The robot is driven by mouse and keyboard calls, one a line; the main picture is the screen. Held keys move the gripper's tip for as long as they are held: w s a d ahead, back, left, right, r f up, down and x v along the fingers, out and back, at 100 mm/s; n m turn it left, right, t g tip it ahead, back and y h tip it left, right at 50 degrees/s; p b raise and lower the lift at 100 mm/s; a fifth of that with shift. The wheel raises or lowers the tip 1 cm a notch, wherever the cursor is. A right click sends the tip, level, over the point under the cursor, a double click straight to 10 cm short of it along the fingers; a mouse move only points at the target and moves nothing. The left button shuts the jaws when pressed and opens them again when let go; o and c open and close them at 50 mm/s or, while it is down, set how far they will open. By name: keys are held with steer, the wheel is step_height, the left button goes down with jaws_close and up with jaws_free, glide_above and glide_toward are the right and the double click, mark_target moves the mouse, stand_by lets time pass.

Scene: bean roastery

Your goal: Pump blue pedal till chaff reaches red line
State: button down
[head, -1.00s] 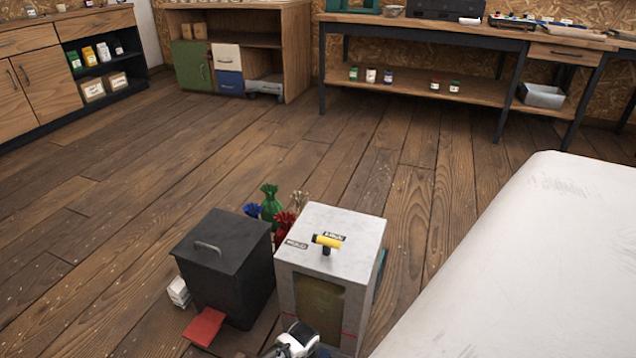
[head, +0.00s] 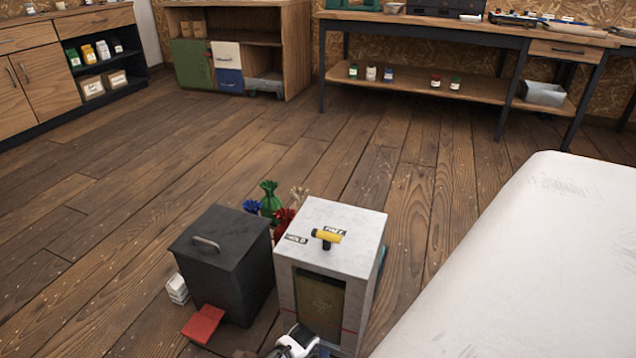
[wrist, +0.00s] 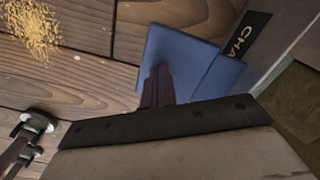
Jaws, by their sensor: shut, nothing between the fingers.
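The blue pedal (wrist: 190,58) shows in the wrist view beside a dark strip lettered "CHA". My gripper (wrist: 158,72) is shut and empty, its dark fingertips over the pedal's left part; I cannot tell whether they press on it. In the head view the pale chaff box (head: 362,225) has a front window (head: 320,300) with brown-olive chaff behind it. A thin red line (head: 348,331) shows low on the box front, partly cut off by my white arm. The exact chaff level is hard to read.
Tied sacks (head: 270,200) stand behind. Loose chaff (wrist: 30,28) lies on the floor. Open floor lies beyond.

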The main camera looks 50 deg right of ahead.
steer(key=shift+f, duration=0.15)
steer(key=shift+f+b, duration=0.6)
steer(key=shift+f, duration=0.25)
steer(key=shift+r, duration=0.1)
step_height(320, 180, up, 9)
steer(key=p, duration=0.9)
